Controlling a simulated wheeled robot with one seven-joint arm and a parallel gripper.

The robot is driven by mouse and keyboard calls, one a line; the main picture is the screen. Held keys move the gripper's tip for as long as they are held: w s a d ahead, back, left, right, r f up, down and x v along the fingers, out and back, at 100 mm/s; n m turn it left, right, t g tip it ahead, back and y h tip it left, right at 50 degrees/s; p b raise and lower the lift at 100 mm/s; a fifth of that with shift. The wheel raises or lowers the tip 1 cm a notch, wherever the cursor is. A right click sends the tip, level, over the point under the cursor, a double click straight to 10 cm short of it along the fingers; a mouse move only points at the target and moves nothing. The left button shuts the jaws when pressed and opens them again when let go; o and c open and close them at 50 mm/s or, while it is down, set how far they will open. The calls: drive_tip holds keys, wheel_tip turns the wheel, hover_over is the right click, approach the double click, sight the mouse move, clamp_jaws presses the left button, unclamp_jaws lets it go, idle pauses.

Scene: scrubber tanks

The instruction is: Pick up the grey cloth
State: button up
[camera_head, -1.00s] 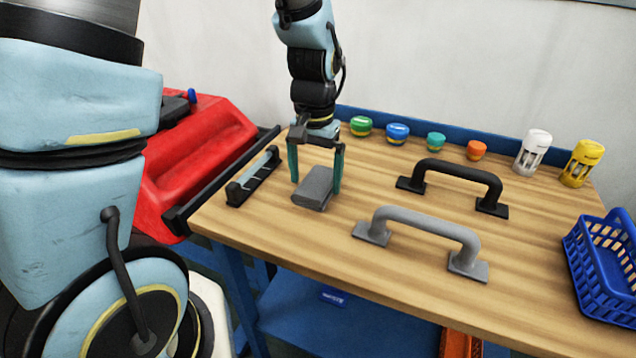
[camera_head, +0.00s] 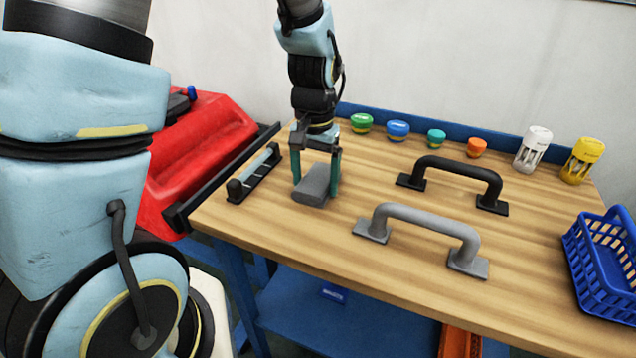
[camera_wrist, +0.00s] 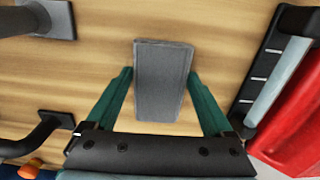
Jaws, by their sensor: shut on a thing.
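The grey cloth (camera_head: 313,186) is a small folded block on the left part of the wooden table. In the wrist view the cloth (camera_wrist: 162,80) lies between the green fingers. My gripper (camera_head: 315,182) points down over it, with one finger on each side, and is shut on the cloth. In the wrist view my gripper (camera_wrist: 163,105) has its fingers angled in toward the cloth's long sides. The cloth appears to be at table height; I cannot tell whether it is clear of the surface.
A black-and-blue squeegee-like tool (camera_head: 254,175) lies left of the cloth. A grey handle (camera_head: 425,222) and a black handle (camera_head: 457,172) stand to the right. Several coloured pots (camera_head: 397,131) line the back. A blue basket (camera_head: 603,270) sits at the right edge. A red machine (camera_head: 200,145) stands left.

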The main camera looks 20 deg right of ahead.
sight(315, 182)
drive_tip(key=shift+r, duration=0.15)
wheel_tip(315, 182, up, 10)
drive_tip(key=b, duration=0.1)
idle(0.4)
drive_tip(key=o, duration=0.7)
drive_tip(key=c, duration=0.5)
drive_tip(key=shift+a, duration=0.1)
drive_tip(key=shift+c, duration=0.2)
